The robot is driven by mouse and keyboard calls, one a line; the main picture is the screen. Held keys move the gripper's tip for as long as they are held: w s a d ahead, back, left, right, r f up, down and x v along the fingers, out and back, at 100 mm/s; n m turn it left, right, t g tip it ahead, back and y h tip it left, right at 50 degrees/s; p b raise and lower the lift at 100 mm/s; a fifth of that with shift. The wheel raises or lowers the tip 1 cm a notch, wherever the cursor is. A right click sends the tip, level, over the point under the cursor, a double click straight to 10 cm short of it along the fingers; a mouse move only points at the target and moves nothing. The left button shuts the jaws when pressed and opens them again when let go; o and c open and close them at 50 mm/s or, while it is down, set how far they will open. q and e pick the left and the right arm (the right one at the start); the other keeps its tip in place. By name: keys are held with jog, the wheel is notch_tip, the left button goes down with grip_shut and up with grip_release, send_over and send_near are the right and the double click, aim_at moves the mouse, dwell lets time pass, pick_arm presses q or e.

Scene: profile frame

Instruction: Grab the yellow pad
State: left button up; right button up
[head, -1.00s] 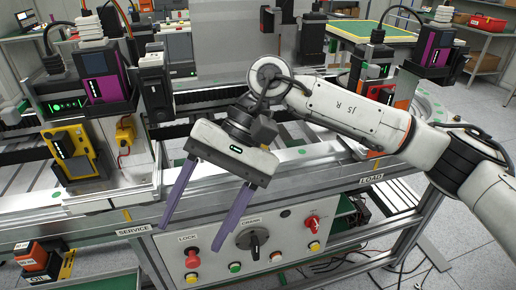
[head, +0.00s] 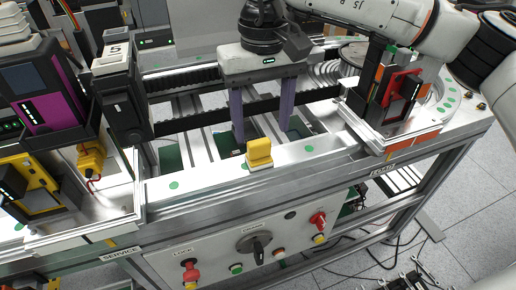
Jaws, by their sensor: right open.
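The yellow pad (head: 260,151) is a small yellow block with a raised back, on the pale front rail of the machine frame. My right gripper (head: 261,136) points down just behind it. Its two purple fingers are apart, one at the pad's left rear and one at its right rear. Nothing shows between the fingers. The finger tips are close to the pad, but I cannot tell whether they touch it. My left gripper is out of view.
A purple and black module (head: 45,95) and a yellow-framed unit (head: 28,183) stand at the left. A red and black unit (head: 397,97) stands at the right. A control panel (head: 255,245) with knobs is below the rail. The rail beside the pad is mostly clear.

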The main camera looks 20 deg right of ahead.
aim_at(259, 141)
jog(key=shift+f, duration=0.3)
jog(key=f, duration=0.2)
jog(key=f+p, duration=0.1)
jog(key=f, duration=0.1)
jog(key=shift+w+a+f, duration=0.1)
jog(key=shift+a+f, duration=0.1)
jog(key=shift+f, duration=0.45)
jog(key=c, duration=1.2)
jog(key=shift+o, duration=0.2)
jog(key=shift+w, duration=0.1)
jog(key=shift+r, duration=0.35)
notch_tip(259, 141, up, 9)
jog(key=shift+r+b, duration=0.2)
jog(key=shift+b, duration=0.25)
